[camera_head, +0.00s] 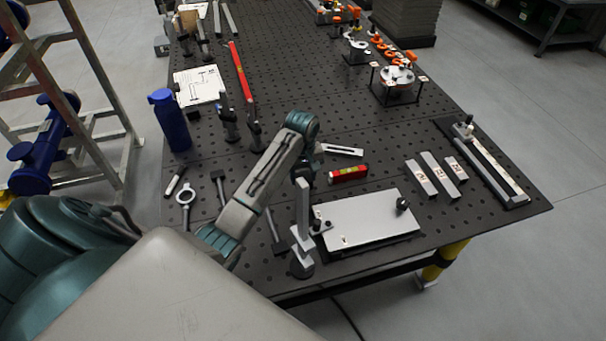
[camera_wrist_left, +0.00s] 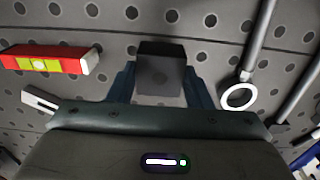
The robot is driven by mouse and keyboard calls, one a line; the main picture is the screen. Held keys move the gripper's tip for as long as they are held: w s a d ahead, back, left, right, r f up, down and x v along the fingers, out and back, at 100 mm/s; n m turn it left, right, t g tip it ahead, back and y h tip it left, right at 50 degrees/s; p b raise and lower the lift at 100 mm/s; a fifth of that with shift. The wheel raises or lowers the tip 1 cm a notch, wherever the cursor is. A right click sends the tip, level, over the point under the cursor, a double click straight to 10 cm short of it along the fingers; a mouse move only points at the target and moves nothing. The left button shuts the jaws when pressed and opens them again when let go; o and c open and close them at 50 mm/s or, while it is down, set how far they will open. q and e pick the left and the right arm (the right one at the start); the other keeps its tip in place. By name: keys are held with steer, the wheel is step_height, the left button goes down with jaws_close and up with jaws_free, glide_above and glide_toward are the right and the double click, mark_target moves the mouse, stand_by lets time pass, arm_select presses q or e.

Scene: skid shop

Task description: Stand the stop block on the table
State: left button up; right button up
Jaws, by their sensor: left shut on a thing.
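The stop block (camera_wrist_left: 161,72), a dark grey block with a lighter lower face, sits between the two fingers of my left gripper (camera_wrist_left: 163,88) in the left wrist view. The gripper is shut on it. The perforated dark table (camera_head: 300,90) lies beneath; I cannot tell whether the block touches it. My right gripper is in neither view.
A red level (camera_head: 348,174) and slotted bar (camera_head: 342,150) lie right of my arm. A ring-ended tool (camera_head: 184,196) and blue bottle (camera_head: 171,120) are left. A pale plate (camera_head: 368,222) and upright grey stand (camera_head: 302,215) are near the front edge.

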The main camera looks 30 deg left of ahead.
arm_select(q)
steer(key=shift+f, duration=1.35)
steer(key=o, duration=1.4)
steer(key=shift+c, duration=0.2)
steer(key=shift+r, duration=0.15)
steer(key=shift+r, duration=3.4)
